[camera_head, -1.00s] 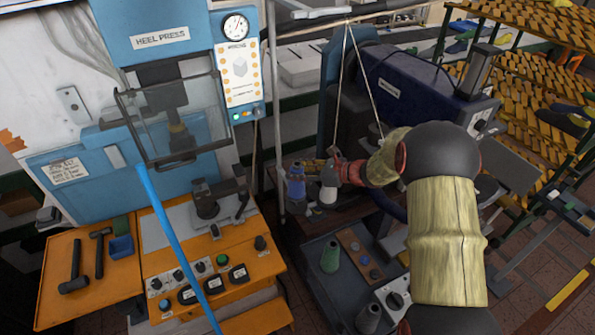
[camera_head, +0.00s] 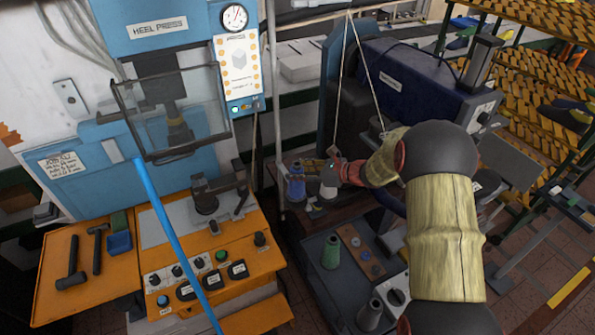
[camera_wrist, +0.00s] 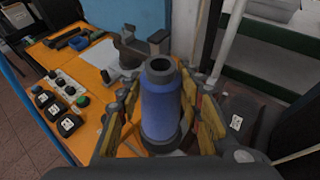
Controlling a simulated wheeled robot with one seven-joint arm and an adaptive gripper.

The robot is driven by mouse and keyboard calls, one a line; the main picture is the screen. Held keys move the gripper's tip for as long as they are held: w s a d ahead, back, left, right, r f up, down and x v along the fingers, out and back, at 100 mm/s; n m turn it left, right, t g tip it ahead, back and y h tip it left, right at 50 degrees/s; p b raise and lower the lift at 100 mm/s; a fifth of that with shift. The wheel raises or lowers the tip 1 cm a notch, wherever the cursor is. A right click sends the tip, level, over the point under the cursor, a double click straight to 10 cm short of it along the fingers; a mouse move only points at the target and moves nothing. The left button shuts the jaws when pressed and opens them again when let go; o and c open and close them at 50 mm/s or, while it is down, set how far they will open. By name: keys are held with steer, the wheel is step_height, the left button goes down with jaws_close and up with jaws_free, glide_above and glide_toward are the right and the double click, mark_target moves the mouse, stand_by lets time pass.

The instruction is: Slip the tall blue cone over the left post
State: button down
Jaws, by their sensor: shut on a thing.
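The tall blue cone (camera_head: 296,186) stands upright, held in front of my gripper (camera_head: 310,168), left of my wrist in the head view. In the wrist view the blue cone (camera_wrist: 162,108) sits between the two yellow-padded fingers of my gripper (camera_wrist: 163,125), which are shut on it. Its dark top has an open hole, and a dark rim shows at its base. I cannot make out the left post; the cone and gripper cover the area below. Whether the cone's base touches anything is not clear.
A green cone (camera_head: 331,251) and a grey cone (camera_head: 370,316) stand on the dark tray (camera_head: 322,300) nearer me. The blue heel press (camera_head: 165,60) and its orange table (camera_head: 190,262) are on the left. A thin upright pole (camera_head: 273,110) rises close to the held cone.

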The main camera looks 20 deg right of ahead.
steer(key=shift+f+b, duration=0.9)
steer(key=shift+f, duration=0.45)
steer(key=c, duration=1.1)
jaws_free()
steer(key=shift+c, duration=0.2)
steer(key=v, duration=0.7)
steer(key=shift+d, duration=0.2)
steer(key=shift+s, duration=0.1)
